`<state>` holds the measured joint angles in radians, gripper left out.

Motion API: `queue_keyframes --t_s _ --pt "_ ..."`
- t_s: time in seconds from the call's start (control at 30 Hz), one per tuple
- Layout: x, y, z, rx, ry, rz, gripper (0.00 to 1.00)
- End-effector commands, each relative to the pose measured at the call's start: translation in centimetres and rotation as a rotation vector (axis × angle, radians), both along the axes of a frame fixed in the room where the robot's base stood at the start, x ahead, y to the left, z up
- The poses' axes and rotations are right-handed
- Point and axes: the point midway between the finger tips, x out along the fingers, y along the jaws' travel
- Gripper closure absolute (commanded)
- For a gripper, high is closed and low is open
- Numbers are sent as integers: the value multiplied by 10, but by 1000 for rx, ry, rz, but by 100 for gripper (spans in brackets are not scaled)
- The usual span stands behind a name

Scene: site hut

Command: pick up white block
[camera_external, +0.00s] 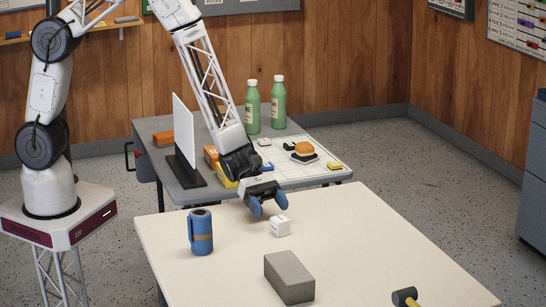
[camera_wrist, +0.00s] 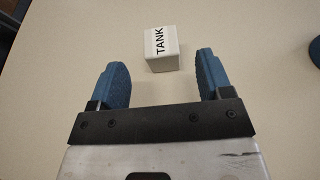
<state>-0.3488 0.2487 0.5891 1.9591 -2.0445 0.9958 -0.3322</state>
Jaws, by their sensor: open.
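The white block (camera_external: 280,226) is a small cube on the near cream table. In the wrist view the white block (camera_wrist: 161,48) shows the word "TANK" on its top face, just beyond and between my fingertips. My gripper (camera_external: 267,208) is open and empty, with blue fingers, beside the block on its left in the external view. In the wrist view my gripper (camera_wrist: 164,75) has its two blue fingers spread wider than the block. I cannot see the fingers touching the block.
A blue cylinder (camera_external: 201,232) stands left on the cream table (camera_external: 365,235). A grey brick (camera_external: 289,277) lies in front, and a hammer (camera_external: 405,297) lies at the near right edge. A grey table (camera_external: 180,182) behind holds green bottles (camera_external: 279,103) and a white panel (camera_external: 184,131).

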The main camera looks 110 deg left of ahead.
Motion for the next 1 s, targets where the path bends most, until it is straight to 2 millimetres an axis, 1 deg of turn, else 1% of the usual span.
queue_keyframes --t_s 0.13,0.47,0.63,0.77,1.0 --pt "7 -5 -3 0 0 -2 28" --pt "8 -6 -4 0 0 -1 28" --pt "11 -8 -6 0 0 -1 28" --pt "18 -13 -10 0 0 -1 28" --pt "36 -26 -20 0 0 -2 28"
